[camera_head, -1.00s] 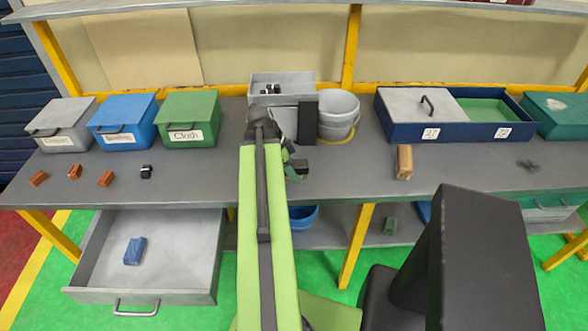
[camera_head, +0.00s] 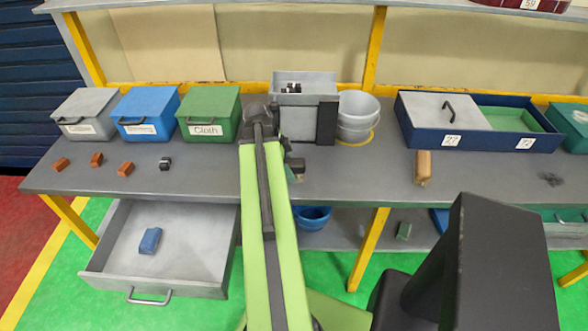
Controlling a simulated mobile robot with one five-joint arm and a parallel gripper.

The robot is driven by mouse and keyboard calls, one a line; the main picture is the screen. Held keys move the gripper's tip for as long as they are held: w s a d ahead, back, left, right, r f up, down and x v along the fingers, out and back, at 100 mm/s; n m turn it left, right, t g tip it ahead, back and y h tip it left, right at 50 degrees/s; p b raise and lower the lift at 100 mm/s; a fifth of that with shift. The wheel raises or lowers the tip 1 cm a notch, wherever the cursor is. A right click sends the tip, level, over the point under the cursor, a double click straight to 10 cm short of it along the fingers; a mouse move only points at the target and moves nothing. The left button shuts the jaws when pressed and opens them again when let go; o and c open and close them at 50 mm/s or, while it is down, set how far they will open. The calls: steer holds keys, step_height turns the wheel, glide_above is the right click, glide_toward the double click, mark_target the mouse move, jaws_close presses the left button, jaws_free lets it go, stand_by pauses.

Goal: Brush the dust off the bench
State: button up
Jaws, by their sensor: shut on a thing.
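A small dark patch that looks like the dust (camera_head: 551,179) lies on the grey bench (camera_head: 470,185) at the right. A tan wooden piece (camera_head: 423,168) sits on the bench left of it, near the front edge; I cannot tell if it is a brush. My gripper (camera_head: 296,168) is beyond the end of my green arm, over the middle of the bench, well left of the patch. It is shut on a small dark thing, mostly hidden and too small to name.
Grey, blue (camera_head: 146,114) and green (camera_head: 209,113) lidded boxes stand at the back left, with several small blocks before them. An open drawer (camera_head: 195,272) juts out below. A bucket (camera_head: 357,115) and a navy tray (camera_head: 520,147) stand at the back. Bench around the patch is clear.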

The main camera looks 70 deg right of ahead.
steer(key=shift+w, duration=0.1)
steer(key=shift+w+a+f, duration=0.1)
steer(key=shift+w+a, duration=0.2)
steer(key=shift+w, duration=0.45)
steer(key=shift+w+a+f, duration=0.1)
steer(key=shift+w+a, duration=0.15)
steer(key=shift+w, duration=0.45)
steer(key=shift+w+a+r, duration=0.1)
steer(key=shift+w+a, duration=0.15)
steer(key=shift+w, duration=0.35)
steer(key=shift+w+a, duration=0.25)
steer(key=shift+w, duration=0.3)
steer(key=shift+w+a+r, duration=0.1)
steer(key=shift+w+a, duration=0.15)
steer(key=shift+w, duration=0.35)
steer(key=shift+w+a+f, duration=0.1)
steer(key=shift+w+a, duration=0.25)
steer(key=shift+w, duration=0.45)
steer(key=shift+w+a+f, duration=0.1)
steer(key=shift+w+a, duration=0.2)
steer(key=shift+w, duration=0.5)
step_height(320, 180, up, 6)
steer(key=p, duration=0.5)
steer(key=shift+p, duration=0.35)
step_height(320, 180, up, 3)
steer(key=p, duration=0.3)
